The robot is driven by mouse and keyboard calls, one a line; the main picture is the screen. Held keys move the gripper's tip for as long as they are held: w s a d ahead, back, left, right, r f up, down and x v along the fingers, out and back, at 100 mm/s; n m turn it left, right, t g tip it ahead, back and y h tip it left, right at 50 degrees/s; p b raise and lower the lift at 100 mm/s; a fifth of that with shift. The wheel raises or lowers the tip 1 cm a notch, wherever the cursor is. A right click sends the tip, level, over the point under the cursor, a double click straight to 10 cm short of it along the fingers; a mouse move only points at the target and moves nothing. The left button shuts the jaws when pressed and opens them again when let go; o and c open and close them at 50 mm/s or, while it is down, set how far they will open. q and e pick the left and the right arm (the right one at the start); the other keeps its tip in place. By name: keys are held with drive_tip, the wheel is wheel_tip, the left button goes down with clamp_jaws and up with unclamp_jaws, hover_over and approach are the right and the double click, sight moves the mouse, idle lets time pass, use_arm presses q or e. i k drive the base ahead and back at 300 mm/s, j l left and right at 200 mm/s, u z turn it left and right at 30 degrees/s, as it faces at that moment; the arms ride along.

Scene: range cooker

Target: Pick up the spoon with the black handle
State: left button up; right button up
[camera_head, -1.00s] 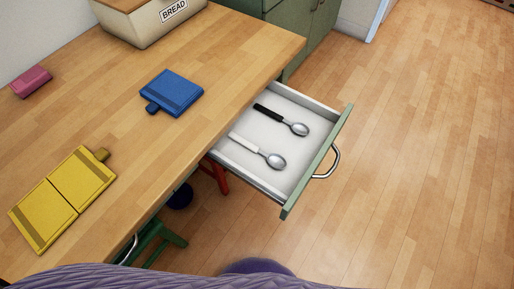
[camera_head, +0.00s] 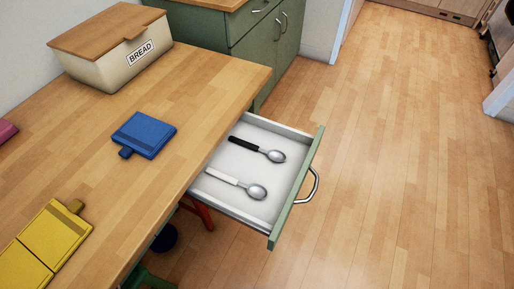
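The spoon with the black handle (camera_head: 257,149) lies in the open drawer (camera_head: 284,207), toward its far side. Its handle points left and its metal bowl points right toward the drawer front. A second spoon with a white handle (camera_head: 237,184) lies nearer in the same drawer, roughly parallel and apart from it. The drawer has a white inside, a green front and a metal handle (camera_head: 313,186). Neither of my grippers shows in the head view.
The wooden worktop (camera_head: 190,92) holds a bread box (camera_head: 115,60), a blue board-like item (camera_head: 144,135) and a yellow one (camera_head: 48,242). A green cabinet (camera_head: 262,52) stands behind the drawer. The wooden floor (camera_head: 400,150) right of the drawer is clear.

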sight(275, 155)
drive_tip(key=k+l+u, duration=0.1)
drive_tip(key=l+u, duration=0.25)
drive_tip(key=k+l+u, duration=0.15)
drive_tip(key=u, duration=0.25)
drive_tip(key=l, duration=0.15)
